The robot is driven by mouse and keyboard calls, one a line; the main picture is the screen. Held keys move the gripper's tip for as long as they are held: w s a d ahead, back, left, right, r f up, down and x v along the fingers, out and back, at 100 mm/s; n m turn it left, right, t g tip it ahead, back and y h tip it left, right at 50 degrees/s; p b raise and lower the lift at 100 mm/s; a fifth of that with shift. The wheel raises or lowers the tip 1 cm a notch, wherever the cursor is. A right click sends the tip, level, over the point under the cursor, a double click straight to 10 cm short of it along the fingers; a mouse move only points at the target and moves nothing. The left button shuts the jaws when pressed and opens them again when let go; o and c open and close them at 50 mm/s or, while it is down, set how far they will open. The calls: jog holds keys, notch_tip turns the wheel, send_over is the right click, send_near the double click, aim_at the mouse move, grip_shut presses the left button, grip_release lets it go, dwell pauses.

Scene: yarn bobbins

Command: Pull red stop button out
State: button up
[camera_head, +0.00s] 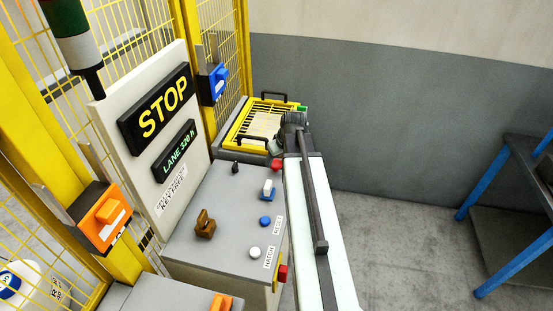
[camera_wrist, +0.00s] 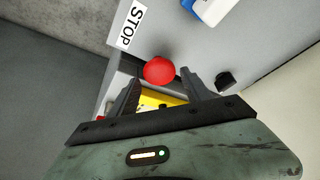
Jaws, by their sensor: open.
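The red stop button (camera_wrist: 159,71) is a round red knob on the grey panel, beside a white STOP label (camera_wrist: 131,25) in the wrist view. My gripper (camera_wrist: 160,82) is open, with one finger on each side of the button as seen from the wrist. I cannot tell whether the fingers touch it. In the head view my gripper (camera_head: 289,134) is at the far end of my arm, its fingers mostly hidden.
The grey console (camera_head: 220,215) carries a brown knob (camera_head: 205,224), a blue button (camera_head: 265,221), a white button (camera_head: 254,253) and a blue-and-white switch (camera_head: 267,189). Another red part (camera_head: 283,272) is on its near right side. A yellow guarded tray (camera_head: 232,137) lies behind. Open floor is right.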

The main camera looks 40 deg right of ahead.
jog(key=p+v, duration=0.5)
jog(key=v, duration=0.1)
jog(key=shift+r, duration=0.3)
jog(key=shift+a+f, duration=0.1)
